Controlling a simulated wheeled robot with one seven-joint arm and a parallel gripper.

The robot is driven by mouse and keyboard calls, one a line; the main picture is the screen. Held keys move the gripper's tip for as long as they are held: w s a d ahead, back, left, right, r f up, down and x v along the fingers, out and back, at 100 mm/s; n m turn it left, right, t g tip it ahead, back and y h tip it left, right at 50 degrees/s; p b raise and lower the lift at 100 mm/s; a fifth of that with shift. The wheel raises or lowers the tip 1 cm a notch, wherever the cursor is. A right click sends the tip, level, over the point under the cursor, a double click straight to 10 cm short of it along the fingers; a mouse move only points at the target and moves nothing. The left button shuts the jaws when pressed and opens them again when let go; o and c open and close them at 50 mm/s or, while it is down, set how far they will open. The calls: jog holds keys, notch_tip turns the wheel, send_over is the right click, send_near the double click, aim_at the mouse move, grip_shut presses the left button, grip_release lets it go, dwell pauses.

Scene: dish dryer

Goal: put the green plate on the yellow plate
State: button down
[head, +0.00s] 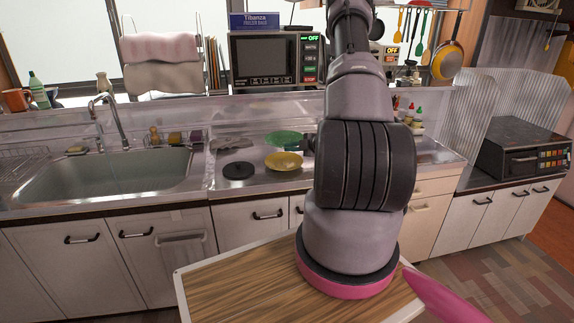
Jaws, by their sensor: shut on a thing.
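The green plate (284,137) is held roughly level, behind the yellow plate in the picture. The yellow plate (284,162) lies on the counter to the left of my arm. My gripper (302,145) shows only as a dark part at the green plate's right edge and is shut on that plate. My arm hides most of the gripper. I cannot tell how high the green plate is above the counter.
A black round item (238,170) lies on the counter left of the yellow plate. The sink (105,180) with its faucet (108,118) is farther left. A microwave (265,58) stands behind. Sauce bottles (412,113) stand right of my arm.

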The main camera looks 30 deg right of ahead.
notch_tip(320, 180, down, 9)
jog(key=shift+r, duration=0.2)
dwell(0.3)
jog(key=shift+f, duration=0.4)
jog(key=c, duration=1)
grip_release()
jog(key=shift+f, duration=0.1)
